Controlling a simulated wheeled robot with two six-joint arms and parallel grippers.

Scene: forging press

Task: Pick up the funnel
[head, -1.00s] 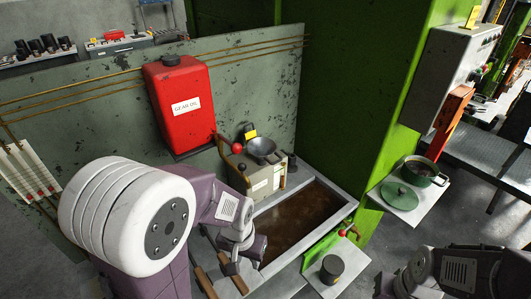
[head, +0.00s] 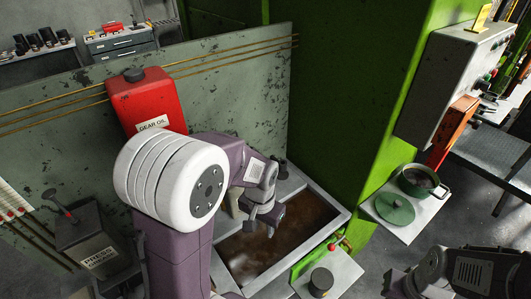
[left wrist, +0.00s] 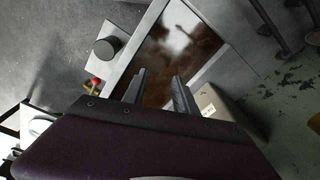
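The funnel does not show in either view now. In the earlier head view it sat, bowl-shaped and grey, on a small box beside the red oil can; my left arm now covers that spot. My left gripper (head: 268,216) is over the tank of brown liquid (head: 309,218). In the left wrist view its two fingers (left wrist: 158,88) are apart with nothing between them, above the tank edge. Part of the box (left wrist: 212,104) shows there right of the fingers. My right gripper is not in view, only dark arm links at the lower right.
A red gear oil can (head: 150,100) stands against the grey panel. A dark cylinder (head: 321,281) stands on a small shelf in front of the tank. A green pot (head: 419,181) and its lid (head: 394,208) are on a shelf at right. A green column rises behind the tank.

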